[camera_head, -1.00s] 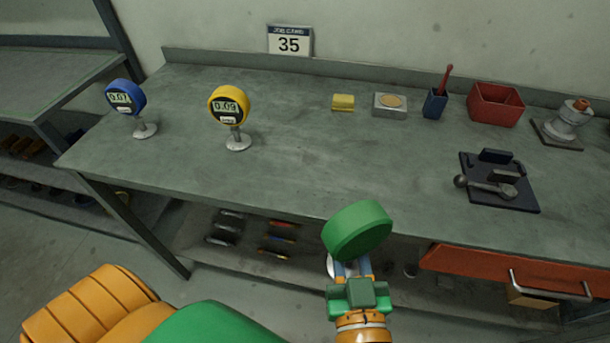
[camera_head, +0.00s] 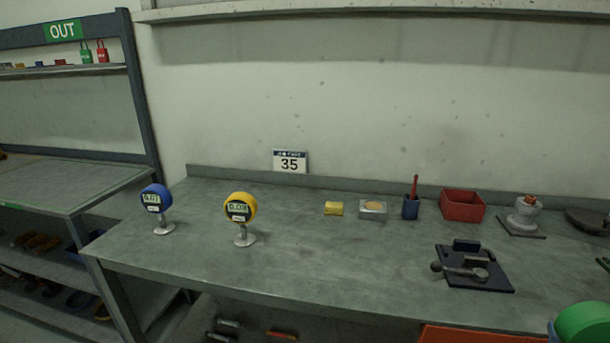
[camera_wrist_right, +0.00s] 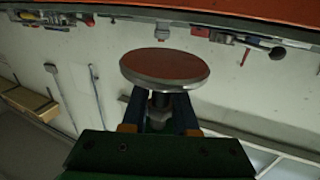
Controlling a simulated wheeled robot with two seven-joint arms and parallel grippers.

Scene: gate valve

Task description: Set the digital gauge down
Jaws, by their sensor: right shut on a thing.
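A green round gauge (camera_head: 583,325) shows at the lower right corner of the head view, partly cut off, its face turned away. My right gripper (camera_wrist_right: 158,114) is shut on its stem in the right wrist view, with the round metal base (camera_wrist_right: 165,69) beyond the fingertips. The gauge is off the bench, in front of the bench's near edge at the right. A blue digital gauge (camera_head: 155,198) and a yellow digital gauge (camera_head: 240,208) stand upright on the left part of the workbench (camera_head: 310,265). My left gripper is not in view.
A yellow block (camera_head: 333,208), grey box (camera_head: 373,210), blue cup (camera_head: 411,208), red bin (camera_head: 462,205) and dark plate with a tool (camera_head: 473,268) are on the bench.

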